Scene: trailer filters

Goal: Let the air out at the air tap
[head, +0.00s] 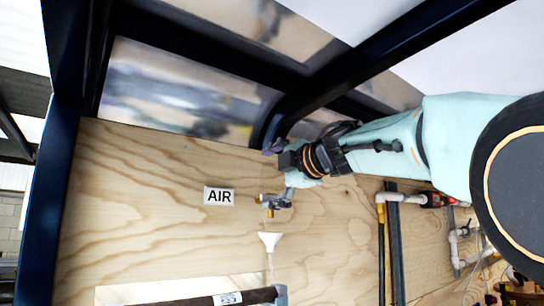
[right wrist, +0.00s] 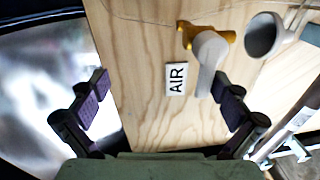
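The air tap (head: 270,201), a small brass valve with a grey lever, is mounted on the plywood wall just right of the AIR label (head: 219,196). In the right wrist view the brass tap body (right wrist: 208,37) is at the top, and its pale grey lever (right wrist: 207,62) points down toward the gripper. My right gripper (head: 281,160) is above the tap in the head view. Its fingers (right wrist: 161,88) are spread wide and empty, with the lever's end near the right finger; contact is not visible. My left gripper is not in view.
A white funnel (head: 270,241) is below the tap, with a thin tube under it. Dark frame beams (head: 330,75) are close above and behind my right arm. White pipes and a red-handled valve (head: 436,200) are on the wall at right. A dark brown cylinder (head: 215,299) is at the bottom.

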